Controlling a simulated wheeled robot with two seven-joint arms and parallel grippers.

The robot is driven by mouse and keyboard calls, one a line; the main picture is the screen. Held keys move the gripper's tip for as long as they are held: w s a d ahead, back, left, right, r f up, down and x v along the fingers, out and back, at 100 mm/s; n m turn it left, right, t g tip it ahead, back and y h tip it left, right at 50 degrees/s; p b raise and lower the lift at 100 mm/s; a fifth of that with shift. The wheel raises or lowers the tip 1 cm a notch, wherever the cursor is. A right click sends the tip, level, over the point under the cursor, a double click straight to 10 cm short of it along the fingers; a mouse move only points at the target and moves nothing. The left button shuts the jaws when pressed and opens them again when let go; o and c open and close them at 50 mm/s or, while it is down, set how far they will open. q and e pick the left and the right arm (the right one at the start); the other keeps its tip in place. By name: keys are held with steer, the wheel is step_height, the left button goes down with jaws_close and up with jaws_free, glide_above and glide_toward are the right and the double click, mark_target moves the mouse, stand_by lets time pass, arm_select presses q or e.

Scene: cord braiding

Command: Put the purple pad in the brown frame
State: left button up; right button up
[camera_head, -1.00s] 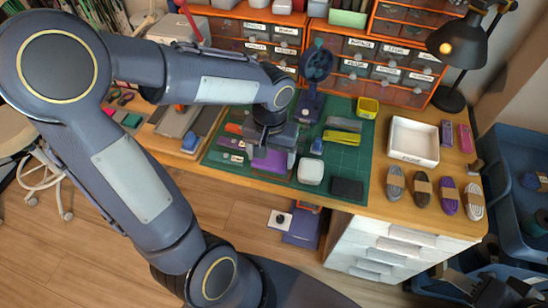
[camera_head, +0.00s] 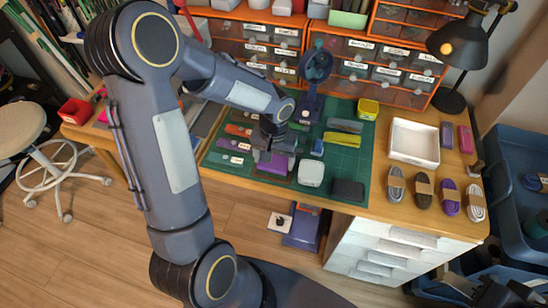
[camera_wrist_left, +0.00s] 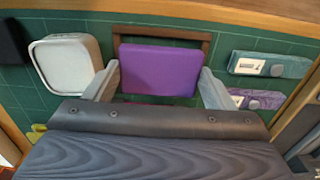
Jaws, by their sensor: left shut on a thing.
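The purple pad (camera_wrist_left: 158,70) is between the two fingers of my left gripper (camera_wrist_left: 158,85) in the left wrist view. The gripper is shut on the pad's left and right sides. The brown frame (camera_wrist_left: 165,32) shows behind the pad; its far bar and parts of its sides are visible, and the pad hides the rest. I cannot tell whether the pad touches the frame. In the head view, my left gripper (camera_head: 274,157) and the purple pad (camera_head: 280,164) are over the green mat's front part. My right gripper (camera_head: 490,290) is dark at the bottom right; its jaws are unclear.
A white rounded block (camera_wrist_left: 67,62) lies close left of the gripper. A teal labelled strip (camera_wrist_left: 268,65) and a purple labelled strip (camera_wrist_left: 257,99) lie close right. A black block (camera_head: 348,190), a white tray (camera_head: 415,141) and a fan (camera_head: 315,66) stand on the table.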

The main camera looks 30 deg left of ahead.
mark_target(274, 162)
arm_select(q)
steer(key=shift+f+b, duration=0.6)
steer(key=shift+b, duration=0.05)
steer(key=o, duration=1)
steer(key=shift+r, duration=0.15)
steer(key=shift+r+p, duration=0.3)
steer(key=shift+p, duration=0.15)
step_height(274, 162, up, 12)
steer(key=p, duration=0.2)
steer(key=s+d+r+t+h, duration=0.2)
steer(key=s, duration=0.6)
steer(key=s+d+r+m+t+h, duration=0.1)
steer(key=s+d+r+t, duration=0.1)
steer(key=s, duration=0.7)
steer(key=shift+d+r+t+h, duration=0.15)
steer(key=shift+r+t+h, duration=0.25)
steer(key=shift+r+t, duration=0.4)
